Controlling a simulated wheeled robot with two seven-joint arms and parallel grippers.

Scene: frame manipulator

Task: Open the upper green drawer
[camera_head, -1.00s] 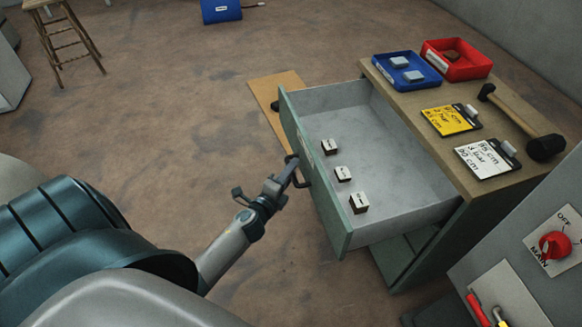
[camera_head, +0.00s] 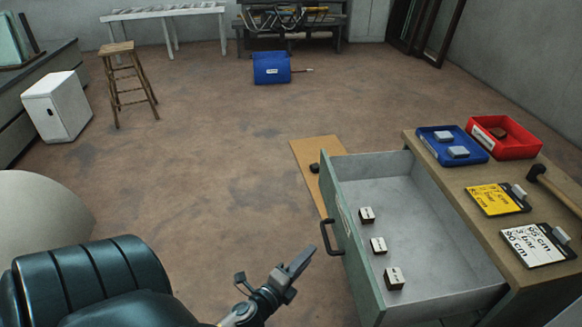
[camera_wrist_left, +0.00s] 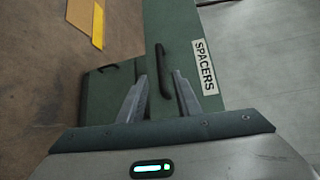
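The upper green drawer (camera_head: 360,262) is pulled well out of its cabinet, showing its grey inside with three small labelled blocks (camera_head: 378,245). Its dark bar handle (camera_head: 328,238) is on the front panel. In the left wrist view the handle (camera_wrist_left: 162,70) shows beside a "SPACERS" label (camera_wrist_left: 204,67). My left gripper (camera_head: 298,262) is in front of the drawer, apart from the handle. In the left wrist view its two fingers (camera_wrist_left: 157,95) are spread, with the handle's lower end between them in the picture and nothing gripped. My right gripper is not in view.
The cabinet top (camera_head: 450,185) holds a blue tray (camera_head: 480,157), a red tray (camera_head: 520,150), a yellow card (camera_head: 492,199), a white card (camera_head: 532,245) and a mallet (camera_head: 555,185). A lower green front (camera_wrist_left: 105,100) shows below the drawer.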

